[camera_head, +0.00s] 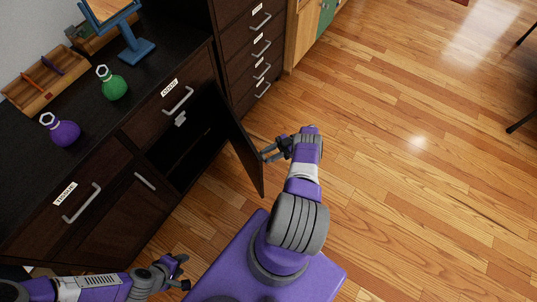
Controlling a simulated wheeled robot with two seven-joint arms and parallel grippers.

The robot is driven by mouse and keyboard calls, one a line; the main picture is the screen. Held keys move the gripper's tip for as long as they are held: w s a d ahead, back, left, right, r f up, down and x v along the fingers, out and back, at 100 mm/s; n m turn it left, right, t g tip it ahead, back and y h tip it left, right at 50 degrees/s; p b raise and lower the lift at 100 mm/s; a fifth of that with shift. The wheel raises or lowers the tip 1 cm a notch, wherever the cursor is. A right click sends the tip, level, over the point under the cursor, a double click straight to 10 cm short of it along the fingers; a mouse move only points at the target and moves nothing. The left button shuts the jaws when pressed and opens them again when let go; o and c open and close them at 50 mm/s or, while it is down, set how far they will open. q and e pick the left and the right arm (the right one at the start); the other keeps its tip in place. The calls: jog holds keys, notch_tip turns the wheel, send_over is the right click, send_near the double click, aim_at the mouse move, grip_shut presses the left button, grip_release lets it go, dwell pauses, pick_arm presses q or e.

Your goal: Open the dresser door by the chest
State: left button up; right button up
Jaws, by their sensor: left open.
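The dark dresser (95,120) stands on the left. Its door (243,150) beside the tall chest of drawers (240,20) stands swung open, and the dark compartment (185,150) behind it shows. My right gripper (266,152) is at the outer side of this door, close to its free edge. I cannot tell whether it touches the door or whether its fingers are open. My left gripper (184,272) is open and empty, low in front of the dresser. The dresser's other door (115,215), with a bar handle (145,181), is shut.
Labelled drawers with handles (178,100) sit above the doors. A purple flask (64,133), a green flask (113,88), a wooden tray (35,92) and a blue stand (137,48) are on the dresser top.

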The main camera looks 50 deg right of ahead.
jog(key=o, duration=0.4)
notch_tip(320, 180, up, 10)
jog(key=p, duration=0.6)
